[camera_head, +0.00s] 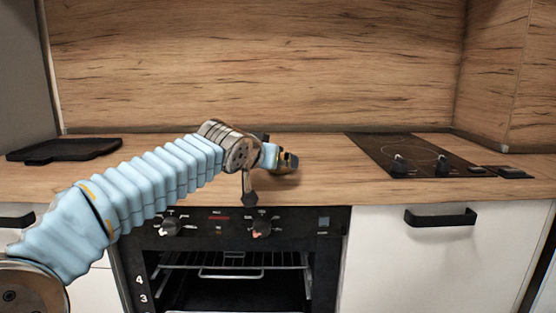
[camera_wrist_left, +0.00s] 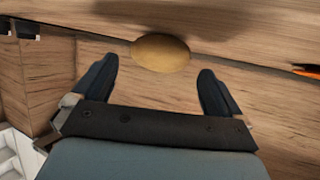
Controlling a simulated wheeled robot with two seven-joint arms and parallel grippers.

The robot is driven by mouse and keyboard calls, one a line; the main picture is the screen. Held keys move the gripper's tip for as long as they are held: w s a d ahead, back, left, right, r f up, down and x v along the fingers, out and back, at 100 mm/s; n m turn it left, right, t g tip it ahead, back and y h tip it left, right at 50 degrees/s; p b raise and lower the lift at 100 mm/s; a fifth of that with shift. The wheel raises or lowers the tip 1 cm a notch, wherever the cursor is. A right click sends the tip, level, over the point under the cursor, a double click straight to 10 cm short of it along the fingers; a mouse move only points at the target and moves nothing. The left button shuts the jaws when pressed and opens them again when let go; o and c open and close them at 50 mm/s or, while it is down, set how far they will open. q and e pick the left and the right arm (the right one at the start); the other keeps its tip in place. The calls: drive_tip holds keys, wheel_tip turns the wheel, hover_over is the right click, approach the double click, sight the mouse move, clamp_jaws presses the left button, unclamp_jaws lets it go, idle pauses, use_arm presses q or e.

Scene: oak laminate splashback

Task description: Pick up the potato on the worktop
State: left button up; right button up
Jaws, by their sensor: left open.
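The potato (camera_wrist_left: 160,53) is a smooth yellow-brown oval on the wooden worktop (camera_head: 325,180). In the left wrist view it lies at the top middle, between and slightly beyond the two dark fingertips of my left gripper (camera_wrist_left: 158,66). The fingers are apart, with a gap showing on each side of the potato. In the head view my left gripper (camera_head: 284,160) is low over the worktop above the oven, and the potato is mostly or wholly hidden by it. My right gripper is in neither view.
A black tray-like item (camera_head: 65,150) lies on the worktop at left. A black hob (camera_head: 412,153) is set in at right. The wooden splashback (camera_head: 260,65) rises behind. The oven (camera_head: 235,265) is below the front edge. A small orange-tipped thing (camera_wrist_left: 307,72) shows at the wrist view's right edge.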

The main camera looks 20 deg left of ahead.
use_arm(q)
drive_tip(key=p+x, duration=0.3)
drive_tip(key=x, duration=0.3)
drive_tip(key=shift+w, duration=0.15)
drive_tip(key=c, duration=0.9)
